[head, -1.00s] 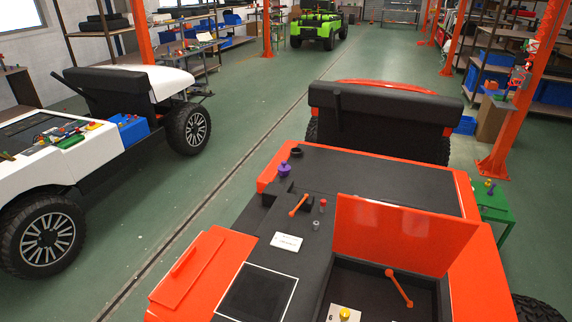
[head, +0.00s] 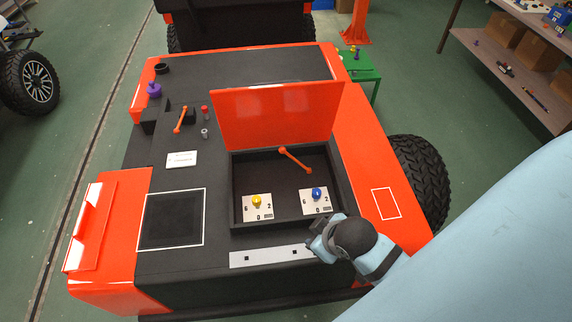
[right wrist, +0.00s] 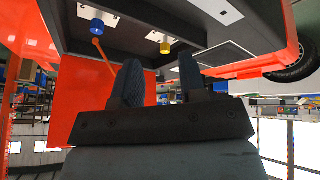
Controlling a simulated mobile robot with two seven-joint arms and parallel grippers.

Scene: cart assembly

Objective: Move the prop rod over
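The prop rod (head: 295,159) is a thin orange rod with knobbed ends, lying slanted at the right of the open compartment, by the raised orange lid (head: 275,115). It also shows in the right wrist view (right wrist: 103,55), beyond the fingers. My right gripper (head: 322,238) is at the compartment's front right corner, below the blue knob, apart from the rod. In the right wrist view its two fingers (right wrist: 159,68) stand apart with nothing between them. My left gripper is not in view.
In the compartment are a yellow knob (head: 257,201) and a blue knob (head: 318,194) on white dial plates. A light strip (head: 270,256) lies in front. An orange lever (head: 180,119), a purple knob (head: 154,89) and a black screen (head: 171,219) are on the left.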

